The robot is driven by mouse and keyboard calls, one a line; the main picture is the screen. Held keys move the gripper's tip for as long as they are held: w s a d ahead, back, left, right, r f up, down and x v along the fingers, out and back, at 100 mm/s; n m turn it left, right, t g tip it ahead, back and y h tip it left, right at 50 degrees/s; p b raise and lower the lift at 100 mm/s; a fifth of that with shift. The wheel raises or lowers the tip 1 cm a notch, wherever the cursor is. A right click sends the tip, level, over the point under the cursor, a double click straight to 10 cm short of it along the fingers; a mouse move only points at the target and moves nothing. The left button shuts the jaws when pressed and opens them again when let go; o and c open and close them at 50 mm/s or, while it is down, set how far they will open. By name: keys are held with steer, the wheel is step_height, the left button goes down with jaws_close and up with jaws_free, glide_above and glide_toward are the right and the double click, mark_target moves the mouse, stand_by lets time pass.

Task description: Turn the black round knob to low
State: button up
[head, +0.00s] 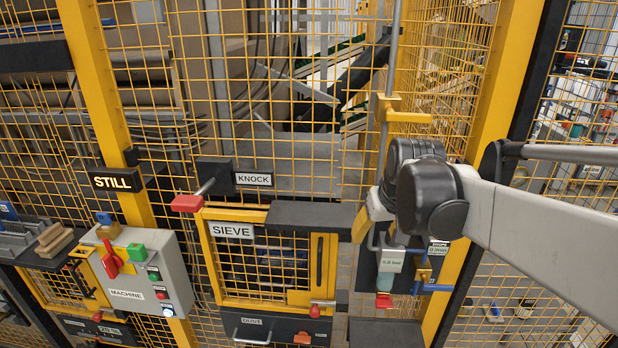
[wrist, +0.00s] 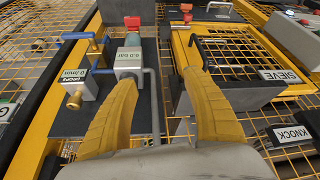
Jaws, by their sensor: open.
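My gripper shows in the wrist view (wrist: 198,68) with its two yellow fingers apart and nothing between them. In the head view the gripper (head: 372,215) is by the fence post, largely hidden by my arm. A box labelled 6.0 bar (wrist: 128,58) is just beyond the left finger in the wrist view. The 6.0 bar label (head: 392,263) also shows under the gripper in the head view. I cannot clearly make out a black round knob; my arm and fingers hide part of this area.
The SIEVE door (head: 233,231) and the KNOCK plate (head: 254,179) are left of the gripper. A grey pipe (wrist: 152,105) runs beside the fingers. The MACHINE box (head: 165,268) is farther left.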

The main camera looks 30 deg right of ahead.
steer(key=d+r+m+p, duration=0.1)
steer(key=d+r+p, duration=0.2)
steer(key=d+r, duration=0.35)
steer(key=shift+g, duration=0.3)
steer(key=x, duration=0.8)
steer(key=d+b+x, duration=0.1)
steer(key=x, duration=0.4)
steer(key=shift+s, duration=0.2)
steer(key=shift+r, duration=0.1)
steer(key=c, duration=1.2)
steer(key=shift+o, duration=0.2)
